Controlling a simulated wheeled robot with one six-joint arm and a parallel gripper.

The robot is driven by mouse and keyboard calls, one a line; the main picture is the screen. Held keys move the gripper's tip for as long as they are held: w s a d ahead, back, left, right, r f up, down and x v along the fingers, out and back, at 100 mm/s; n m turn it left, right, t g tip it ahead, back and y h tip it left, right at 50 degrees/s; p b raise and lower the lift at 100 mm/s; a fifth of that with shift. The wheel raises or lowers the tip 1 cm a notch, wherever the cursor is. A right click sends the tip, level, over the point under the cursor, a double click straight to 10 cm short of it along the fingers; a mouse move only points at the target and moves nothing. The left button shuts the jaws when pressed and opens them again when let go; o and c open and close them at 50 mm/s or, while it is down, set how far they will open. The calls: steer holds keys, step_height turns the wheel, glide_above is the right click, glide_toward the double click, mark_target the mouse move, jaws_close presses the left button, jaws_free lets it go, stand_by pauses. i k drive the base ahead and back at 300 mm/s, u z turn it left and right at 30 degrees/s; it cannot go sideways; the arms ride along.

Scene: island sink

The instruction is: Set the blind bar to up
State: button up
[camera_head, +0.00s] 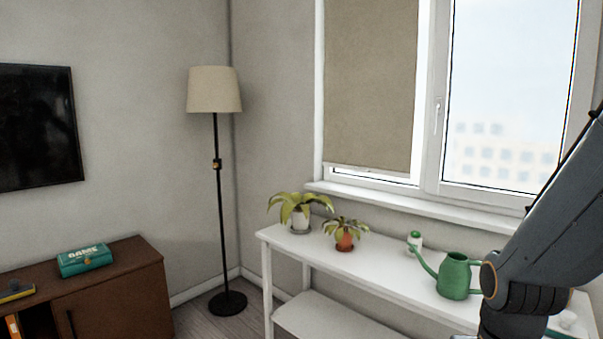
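The beige roller blind (370,85) hangs over the left window pane and covers almost all of it. Its bottom bar (368,170) is low, a little above the window sill, with a thin bright strip of glass below it. My arm comes in from the right edge, in front of the right end of the white table. My gripper is not visible; the arm runs out of the frame.
A white table (330,258) under the window bears two potted plants (299,217) (345,240), a green-capped bottle (415,239) and a green watering can (455,277). A floor lamp (214,90) stands in the corner. A brown cabinet (115,299) with a teal box (84,261) is at left.

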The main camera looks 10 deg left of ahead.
mark_target(357, 168)
steer(key=u, duration=0.05)
steer(key=k, duration=0.35)
steer(key=u, duration=1.2)
steer(key=i, duration=2.05)
steer(key=z, duration=1.1)
steer(key=i, duration=0.75)
steer(key=z, duration=0.55)
